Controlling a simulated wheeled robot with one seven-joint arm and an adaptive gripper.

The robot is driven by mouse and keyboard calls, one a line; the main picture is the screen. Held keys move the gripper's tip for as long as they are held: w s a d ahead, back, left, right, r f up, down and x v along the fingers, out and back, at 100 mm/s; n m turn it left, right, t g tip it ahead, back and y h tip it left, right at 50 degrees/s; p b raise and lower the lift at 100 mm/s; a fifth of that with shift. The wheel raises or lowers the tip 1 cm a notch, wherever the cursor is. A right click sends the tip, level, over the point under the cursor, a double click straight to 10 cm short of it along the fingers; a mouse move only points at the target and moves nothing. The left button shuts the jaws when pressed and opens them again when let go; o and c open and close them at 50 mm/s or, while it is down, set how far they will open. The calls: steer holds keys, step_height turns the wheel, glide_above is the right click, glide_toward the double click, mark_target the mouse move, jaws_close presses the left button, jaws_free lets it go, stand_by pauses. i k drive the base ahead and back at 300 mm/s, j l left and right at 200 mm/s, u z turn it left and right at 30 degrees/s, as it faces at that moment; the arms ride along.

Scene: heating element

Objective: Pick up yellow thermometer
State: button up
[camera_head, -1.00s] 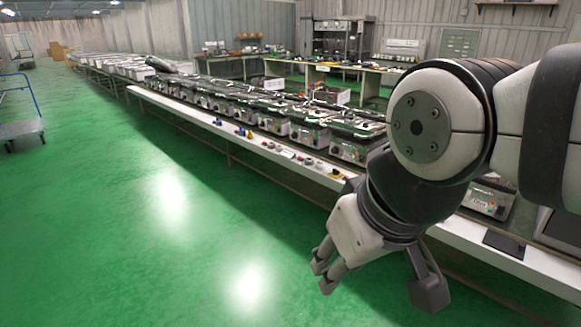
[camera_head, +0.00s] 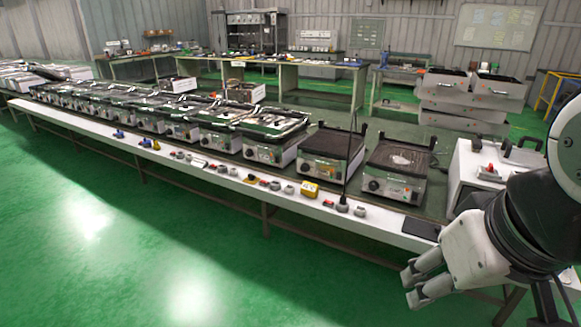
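A small yellow box-shaped device (camera_head: 310,189), which looks like the thermometer, sits on the white front ledge of the long bench, right of the picture's middle. It is too small to read any display. My gripper (camera_head: 482,300) is at the lower right, hanging in front of the bench.
The white ledge (camera_head: 225,180) holds a row of small parts, with a dark flat pad (camera_head: 421,229) near my gripper. Heating units (camera_head: 396,168) stand behind the ledge. A white box (camera_head: 490,170) is beside my arm. The green floor (camera_head: 130,250) in front is clear.

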mark_target(310, 190)
steer(key=i+l+u, duration=0.15)
steer(key=u, duration=0.45)
steer(key=i+l+u, duration=0.3)
steer(key=l, duration=0.35)
steer(key=i+l+u, duration=0.3)
steer(key=l, duration=0.4)
steer(key=i+l, duration=0.15)
steer(key=l, duration=0.2)
steer(key=i+l, duration=0.15)
steer(key=l, duration=0.25)
steer(key=i+l, duration=0.15)
steer(key=l, duration=0.2)
steer(key=i+l, duration=0.15)
steer(key=l, duration=0.25)
